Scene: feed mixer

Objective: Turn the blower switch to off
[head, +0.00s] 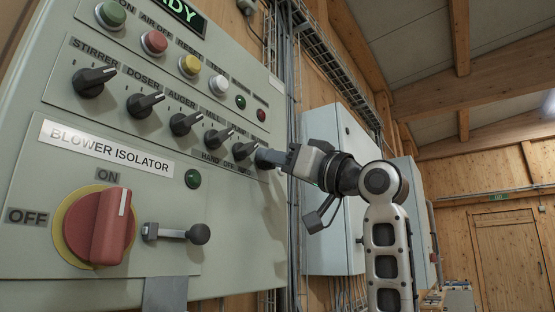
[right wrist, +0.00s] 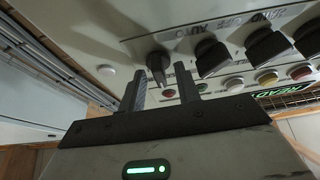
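In the head view a row of black selector knobs runs across the grey-green panel (head: 170,200); the labels I can read include STIRRER, DOSER, AUGER and MILL. My right gripper (head: 268,158) is at the right end of this row, partly covering it. The label there is too small to read surely. In the right wrist view the end knob (right wrist: 158,62) stands between the tips of my open right gripper (right wrist: 163,88); contact cannot be told. A red BLOWER ISOLATOR handle (head: 109,226) stands upright, its white mark toward ON. My left gripper is not in view.
A black ball-ended lever (head: 199,234) sticks out beside the red handle. Push buttons, including a red one (head: 154,42), sit above the knobs. A grey cabinet (head: 335,150) and cable runs (head: 318,35) are behind my right arm.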

